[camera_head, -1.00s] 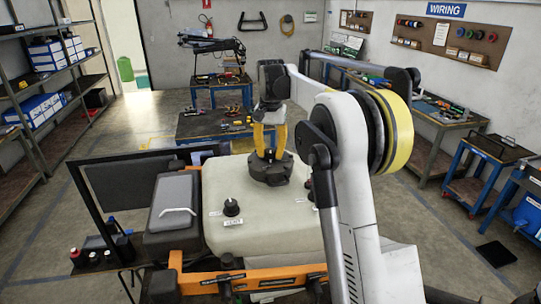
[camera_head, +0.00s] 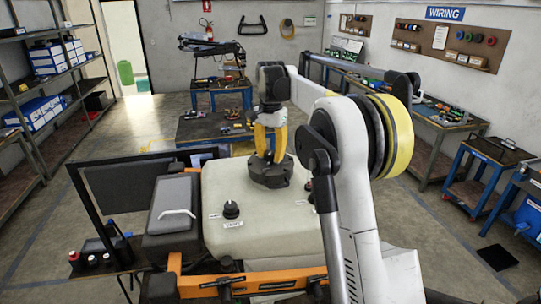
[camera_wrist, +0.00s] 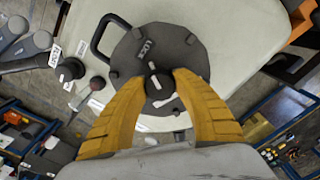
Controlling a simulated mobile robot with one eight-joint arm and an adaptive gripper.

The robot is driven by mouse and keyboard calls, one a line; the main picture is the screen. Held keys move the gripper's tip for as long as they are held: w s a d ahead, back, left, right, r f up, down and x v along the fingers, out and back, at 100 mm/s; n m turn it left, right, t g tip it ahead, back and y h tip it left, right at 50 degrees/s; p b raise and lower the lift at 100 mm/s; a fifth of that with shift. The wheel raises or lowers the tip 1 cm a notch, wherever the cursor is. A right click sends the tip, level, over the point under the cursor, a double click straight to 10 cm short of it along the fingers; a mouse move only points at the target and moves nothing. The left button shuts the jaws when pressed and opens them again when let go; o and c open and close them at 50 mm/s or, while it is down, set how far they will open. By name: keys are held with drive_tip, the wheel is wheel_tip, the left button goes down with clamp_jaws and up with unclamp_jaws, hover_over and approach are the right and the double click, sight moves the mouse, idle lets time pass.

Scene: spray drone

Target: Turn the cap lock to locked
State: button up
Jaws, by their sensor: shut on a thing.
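The spray drone's pale tank (camera_head: 262,225) stands in front of me with a large dark round cap (camera_head: 270,172) on its top. In the wrist view the cap (camera_wrist: 185,60) shows a label reading LOCK and a small dark knob (camera_wrist: 158,84) with a white mark near its centre. My gripper (camera_head: 266,155) points down over the cap. In the wrist view my gripper's yellow fingers (camera_wrist: 158,84) close from both sides on the knob. The fingertips partly hide the knob's sides and a pale pointer mark beside it.
A black vent knob (camera_head: 231,208) stands on the tank's front left. A grey case (camera_head: 172,203) with a pale handle is left of the tank. An orange frame (camera_head: 255,283) runs along the front. A loop handle (camera_wrist: 103,36) rises beside the cap.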

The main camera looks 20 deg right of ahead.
sight(270, 152)
drive_tip(key=o, duration=1.2)
wheel_tip(270, 152, up, 12)
